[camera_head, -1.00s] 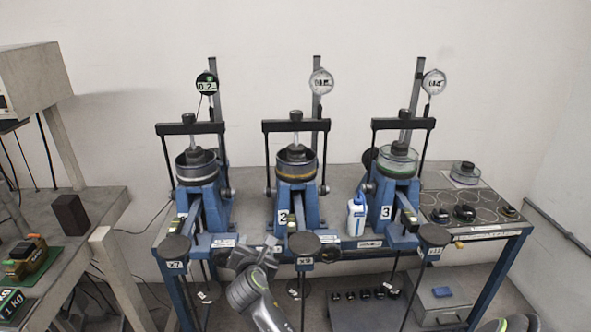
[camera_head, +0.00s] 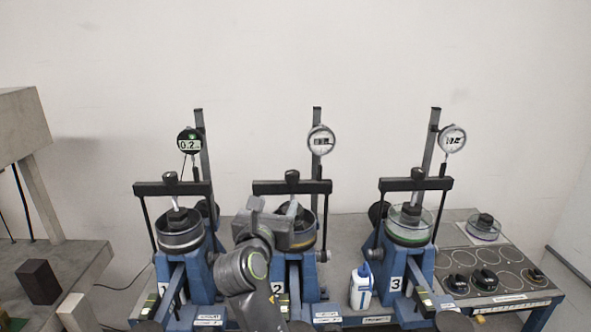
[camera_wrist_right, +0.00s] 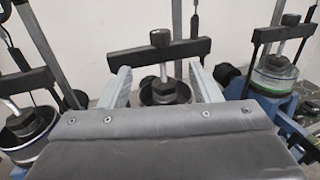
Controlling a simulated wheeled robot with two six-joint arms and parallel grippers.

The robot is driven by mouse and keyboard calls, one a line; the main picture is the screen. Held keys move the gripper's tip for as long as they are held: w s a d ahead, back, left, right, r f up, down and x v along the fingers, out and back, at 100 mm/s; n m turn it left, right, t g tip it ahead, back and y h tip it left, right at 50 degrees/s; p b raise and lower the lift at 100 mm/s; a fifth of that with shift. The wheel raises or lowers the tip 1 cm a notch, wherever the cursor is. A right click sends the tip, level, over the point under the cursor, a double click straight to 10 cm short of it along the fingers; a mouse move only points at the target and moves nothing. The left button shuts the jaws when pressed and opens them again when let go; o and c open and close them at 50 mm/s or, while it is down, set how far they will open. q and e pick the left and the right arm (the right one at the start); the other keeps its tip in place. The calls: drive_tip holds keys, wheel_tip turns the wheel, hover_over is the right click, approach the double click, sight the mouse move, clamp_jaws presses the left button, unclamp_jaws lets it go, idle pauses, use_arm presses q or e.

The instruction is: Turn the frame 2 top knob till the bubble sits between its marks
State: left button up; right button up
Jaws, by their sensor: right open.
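Frame 2 (camera_head: 310,272) is the middle blue lever frame. Its dark top knob (camera_head: 292,176) sits on the black crossbar (camera_head: 270,187). In the right wrist view the knob (camera_wrist_right: 160,38) stands above the crossbar, beyond the fingertips. My right gripper (camera_head: 278,208) is in front of frame 2's cup, lower than the crossbar. In the wrist view its two grey fingers (camera_wrist_right: 160,76) are open and apart, with a dark loading piece (camera_wrist_right: 165,91) showing between them and nothing gripped. My arm covers much of frame 2's lever; I cannot make out its bubble or marks. My left gripper is out of view.
Frame 1 (camera_head: 172,190) stands to the left and frame 3 (camera_head: 415,186) to the right, each with crossbar and dial. A white bottle (camera_head: 361,287) stands between frames 2 and 3. A side table (camera_head: 70,275) is at left. The wall behind is bare.

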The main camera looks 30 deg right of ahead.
sight(290, 178)
drive_tip(key=p+x, duration=0.1)
drive_tip(key=x, duration=0.2)
drive_tip(key=p+x, duration=0.1)
drive_tip(key=x, duration=0.3)
drive_tip(key=p+x, duration=0.1)
drive_tip(key=x, duration=0.3)
drive_tip(key=shift+r+p, duration=0.3)
drive_tip(key=shift+r, duration=0.05)
drive_tip(key=p+x, duration=0.1)
drive_tip(key=x, duration=0.3)
drive_tip(key=shift+w+f, duration=0.15)
drive_tip(key=shift+w+d, duration=0.3)
drive_tip(key=shift+d, duration=0.05)
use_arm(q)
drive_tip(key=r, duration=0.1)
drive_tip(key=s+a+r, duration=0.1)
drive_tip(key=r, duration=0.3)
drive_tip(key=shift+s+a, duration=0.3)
use_arm(e)
drive_tip(key=shift+c, duration=0.5)
